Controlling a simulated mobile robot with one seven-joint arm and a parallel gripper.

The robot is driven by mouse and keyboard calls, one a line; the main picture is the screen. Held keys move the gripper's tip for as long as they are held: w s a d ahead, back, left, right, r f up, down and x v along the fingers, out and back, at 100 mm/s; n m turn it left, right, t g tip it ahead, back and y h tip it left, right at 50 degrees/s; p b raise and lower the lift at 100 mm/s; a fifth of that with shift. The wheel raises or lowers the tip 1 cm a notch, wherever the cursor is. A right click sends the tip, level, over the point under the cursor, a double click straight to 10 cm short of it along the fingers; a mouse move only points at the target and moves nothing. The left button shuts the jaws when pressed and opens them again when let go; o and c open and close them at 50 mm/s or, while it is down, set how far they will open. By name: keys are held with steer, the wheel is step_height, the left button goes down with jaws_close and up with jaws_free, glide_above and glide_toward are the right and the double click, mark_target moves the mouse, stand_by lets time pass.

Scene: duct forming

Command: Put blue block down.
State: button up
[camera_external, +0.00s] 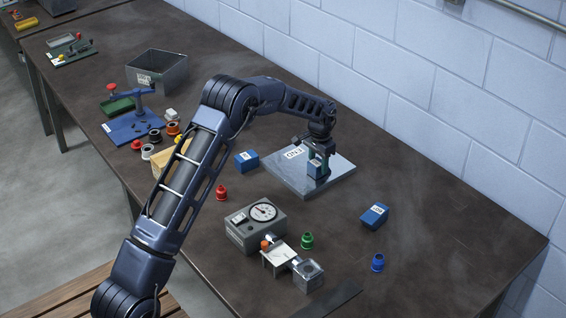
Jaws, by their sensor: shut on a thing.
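My gripper (318,162) is at the grey metal plate (338,183) in the middle of the table. It is shut on a small blue block (315,169) with a white label, partly hidden by the fingers. The block is over the plate or touching it; I cannot tell which. A second blue block (247,161) with a white label lies on the table just left of the plate. A third blue block (374,216) lies on the table to the right of the plate.
A gauge box (252,229), a green fitting (307,240), a blue fitting (377,262) and a red fitting (221,192) stand in front of the plate. A grey bin (157,74) is at the back left. The table's right side is mostly clear, with a brick wall behind.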

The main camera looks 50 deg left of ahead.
mark_target(318, 162)
steer(key=o, duration=1.2)
step_height(318, 162, up, 12)
steer(key=shift+r, duration=0.2)
